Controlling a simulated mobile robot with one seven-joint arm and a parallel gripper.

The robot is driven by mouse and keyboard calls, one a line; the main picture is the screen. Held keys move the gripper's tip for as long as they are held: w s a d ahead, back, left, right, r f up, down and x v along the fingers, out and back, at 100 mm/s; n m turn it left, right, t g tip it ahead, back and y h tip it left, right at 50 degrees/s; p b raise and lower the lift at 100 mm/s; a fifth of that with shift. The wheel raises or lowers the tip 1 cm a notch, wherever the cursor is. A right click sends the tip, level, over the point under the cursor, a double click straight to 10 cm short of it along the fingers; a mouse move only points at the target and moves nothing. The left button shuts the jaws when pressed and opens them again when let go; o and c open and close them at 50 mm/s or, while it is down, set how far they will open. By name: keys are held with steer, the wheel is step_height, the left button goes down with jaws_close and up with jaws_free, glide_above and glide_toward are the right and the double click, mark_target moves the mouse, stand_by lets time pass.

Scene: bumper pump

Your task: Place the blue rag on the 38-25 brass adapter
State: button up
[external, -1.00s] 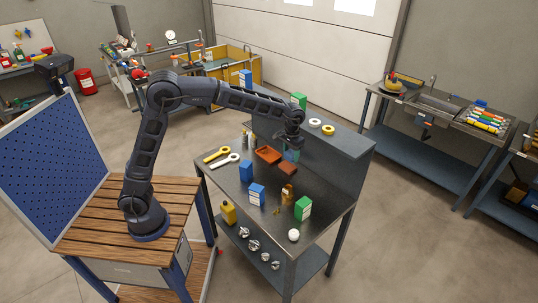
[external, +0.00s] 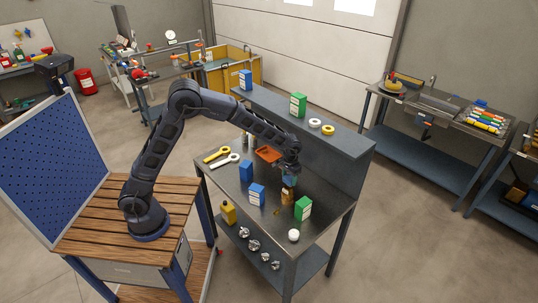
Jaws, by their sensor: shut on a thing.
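My gripper (external: 290,172) points down over the right half of the steel workbench (external: 262,212). It is shut on the blue rag (external: 289,181), which shows as a small teal-blue patch under the fingers. The brass adapter (external: 287,197) appears to be the small golden-brown upright piece directly below the rag. At this size I cannot tell whether the rag touches it. The fingers and part of the rag are hidden or too small to make out.
Blue boxes (external: 257,194) stand left of the gripper, and a green box (external: 302,208) stands close on its right. An orange tray (external: 268,154) lies behind. Yellow (external: 217,155) and white wrenches lie at the left. A raised shelf (external: 340,140) runs along the back.

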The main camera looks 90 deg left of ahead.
mark_target(289, 182)
steer(key=shift+f, duration=1.45)
steer(key=shift+f, duration=0.15)
steer(key=o, duration=1)
steer(key=shift+c, duration=0.2)
